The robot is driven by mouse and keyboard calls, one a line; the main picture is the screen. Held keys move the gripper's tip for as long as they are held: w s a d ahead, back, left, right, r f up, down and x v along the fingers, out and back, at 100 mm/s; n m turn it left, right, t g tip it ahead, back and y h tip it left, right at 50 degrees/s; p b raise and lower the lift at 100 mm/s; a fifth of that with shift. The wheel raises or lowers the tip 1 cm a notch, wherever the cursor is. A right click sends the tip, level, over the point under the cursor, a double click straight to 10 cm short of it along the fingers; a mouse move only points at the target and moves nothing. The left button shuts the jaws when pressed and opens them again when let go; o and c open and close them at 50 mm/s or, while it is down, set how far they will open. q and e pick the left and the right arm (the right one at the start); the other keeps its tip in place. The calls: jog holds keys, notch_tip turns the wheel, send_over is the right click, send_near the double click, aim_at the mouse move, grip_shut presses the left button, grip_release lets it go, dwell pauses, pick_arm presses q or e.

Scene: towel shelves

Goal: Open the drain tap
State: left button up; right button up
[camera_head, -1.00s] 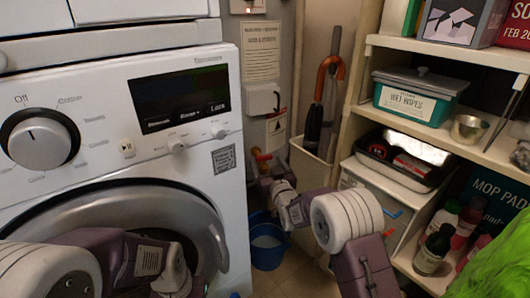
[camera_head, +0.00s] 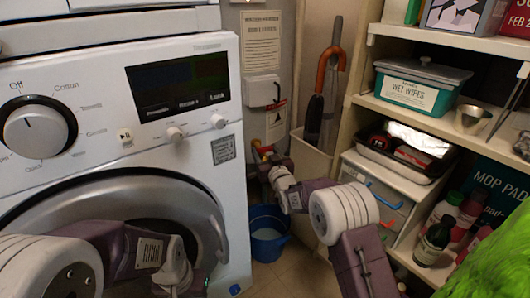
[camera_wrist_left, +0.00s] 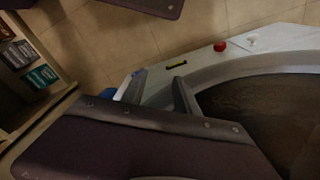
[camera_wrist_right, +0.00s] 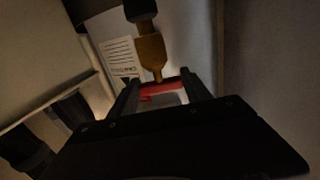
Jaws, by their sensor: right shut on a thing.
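The drain tap (camera_head: 262,150) sits low on the wall just right of the washing machine. In the right wrist view it has a brass body (camera_wrist_right: 151,52) and a red handle (camera_wrist_right: 160,88). My right gripper (camera_wrist_right: 160,92) is shut on the red handle, with one dark finger on each side. In the head view my right gripper (camera_head: 262,168) is small and dark at the tap, and its fingertips are hard to make out. My left gripper (camera_wrist_left: 158,92) is empty, its fingers apart, near the washing machine door. Its fingertips are hidden in the head view.
A blue bucket (camera_head: 268,234) stands on the floor below the tap. The washing machine (camera_head: 225,190) bounds the left. A bin with an umbrella (camera_head: 327,80) and shelves (camera_head: 440,125) stand on the right. Bottles (camera_head: 435,240) stand on a low shelf.

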jog(key=n+y+p, duration=0.1)
jog(key=y, duration=0.1)
jog(key=n+g+y+p, duration=0.1)
jog(key=shift+w+d+r+n+g+y, duration=0.1)
jog(key=shift+d+r+n+g+y, duration=0.1)
jog(key=shift+n+g+y, duration=0.15)
jog(key=shift+f+n+g+y, duration=0.15)
jog(key=shift+n+g+y, duration=0.15)
jog(key=shift+y, duration=0.25)
jog(key=n+g+y+b, duration=0.1)
jog(key=b, duration=0.4)
jog(key=n+g+y+b, duration=0.2)
jog(key=b, duration=0.2)
jog(key=shift+f+y+b, duration=0.3)
jog(key=shift+f+b, duration=0.05)
jog(key=shift+f, duration=0.05)
jog(key=shift+r+n+g+b, duration=0.25)
jog(key=shift+r+b, duration=0.1)
jog(key=shift+b, duration=0.45)
jog(key=shift+r, duration=0.1)
jog(key=o, duration=1.4)
jog(key=shift+w+a, duration=0.1)
jog(key=shift+c, duration=0.2)
